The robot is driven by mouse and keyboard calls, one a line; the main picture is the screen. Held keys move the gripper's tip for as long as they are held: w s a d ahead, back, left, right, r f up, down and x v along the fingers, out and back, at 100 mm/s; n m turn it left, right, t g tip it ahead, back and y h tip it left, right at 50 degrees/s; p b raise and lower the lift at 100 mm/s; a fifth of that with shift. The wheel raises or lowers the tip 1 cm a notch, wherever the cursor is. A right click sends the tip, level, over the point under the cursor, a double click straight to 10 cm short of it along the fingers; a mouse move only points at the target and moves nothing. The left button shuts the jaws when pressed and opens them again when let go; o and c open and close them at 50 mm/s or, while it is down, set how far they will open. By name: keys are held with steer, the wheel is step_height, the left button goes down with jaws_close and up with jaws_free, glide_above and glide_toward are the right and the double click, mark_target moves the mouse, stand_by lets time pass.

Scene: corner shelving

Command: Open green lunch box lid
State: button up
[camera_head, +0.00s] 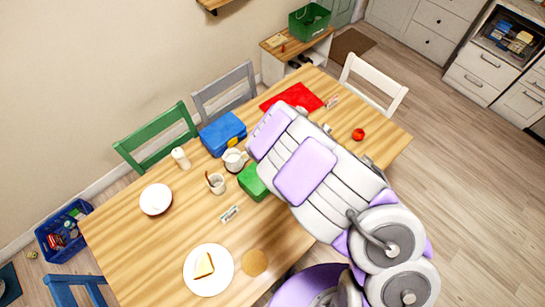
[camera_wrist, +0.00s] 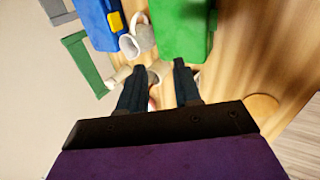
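The green lunch box (camera_head: 252,182) stands on the wooden table in the head view, partly hidden behind my arm. In the wrist view the green lunch box (camera_wrist: 184,32) is at the top, just beyond my fingertips. Its lid seam and latch cannot be made out. My gripper (camera_wrist: 160,75) has its two dark fingers apart, with nothing between them but background items. It points toward the box and a gap seems to remain. In the head view my gripper is hidden by my arm.
A blue lunch box (camera_head: 223,133), a white pitcher (camera_head: 234,161) and a cup (camera_head: 216,184) stand left of the green box.

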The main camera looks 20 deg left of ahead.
steer(key=d+p+v, duration=0.1)
steer(key=p+v, duration=0.2)
steer(key=v, duration=0.7)
steer(key=shift+s+p, duration=0.15)
steer(key=shift+p, duration=0.2)
stand_by(0.5)
steer(key=shift+d, duration=0.15)
stand_by(0.3)
steer(key=p+v, duration=0.4)
steer(key=v, duration=1.3)
